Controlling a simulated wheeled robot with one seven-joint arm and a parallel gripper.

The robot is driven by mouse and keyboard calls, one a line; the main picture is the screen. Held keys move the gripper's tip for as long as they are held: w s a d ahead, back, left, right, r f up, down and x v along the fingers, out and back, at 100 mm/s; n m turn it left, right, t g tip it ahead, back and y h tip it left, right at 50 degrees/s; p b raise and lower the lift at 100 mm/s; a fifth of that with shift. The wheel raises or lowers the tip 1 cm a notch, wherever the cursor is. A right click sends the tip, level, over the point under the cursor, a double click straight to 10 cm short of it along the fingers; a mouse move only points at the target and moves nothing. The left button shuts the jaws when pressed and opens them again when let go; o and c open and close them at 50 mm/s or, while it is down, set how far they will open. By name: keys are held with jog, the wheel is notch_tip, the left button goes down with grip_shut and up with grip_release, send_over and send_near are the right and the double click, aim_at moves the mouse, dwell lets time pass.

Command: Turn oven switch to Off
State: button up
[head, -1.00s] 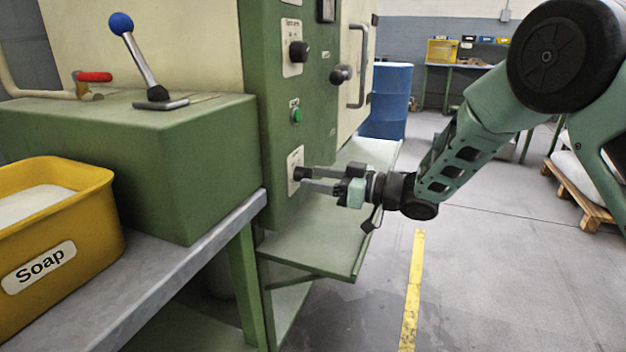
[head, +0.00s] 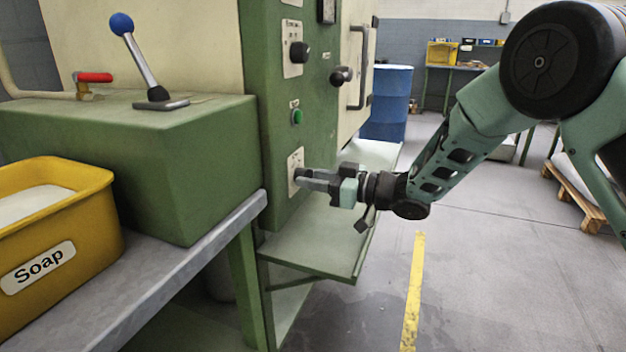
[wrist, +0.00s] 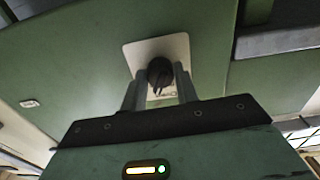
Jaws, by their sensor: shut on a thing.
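The switch is a black knob (wrist: 160,72) on a pale plate (wrist: 136,52) on the green panel. In the head view the plate (head: 294,163) is low on the panel, and the gripper's fingers partly cover the knob. My gripper (head: 303,176) reaches in from the right, with its fingertips at the knob. In the wrist view my gripper (wrist: 159,78) has one finger on each side of the knob and is shut on it. The marks on the plate are too small to read.
A green button (head: 297,117) and another black knob (head: 299,52) sit higher on the panel. A green shelf (head: 322,235) lies below my gripper. A yellow soap bin (head: 75,215) and a blue-knobbed lever (head: 135,50) stand at the left.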

jog(key=shift+w+d+n+b, duration=0.1)
jog(key=shift+n+b, duration=4.3)
jog(key=shift+n, duration=1.3)
jog(key=o, duration=1)
jog(key=shift+c, duration=0.2)
jog(key=p+v, duration=0.2)
jog(key=v, duration=1.5)
jog(key=shift+d+p, duration=0.2)
jog(key=shift+p, duration=0.1)
jog(key=shift+r, duration=0.1)
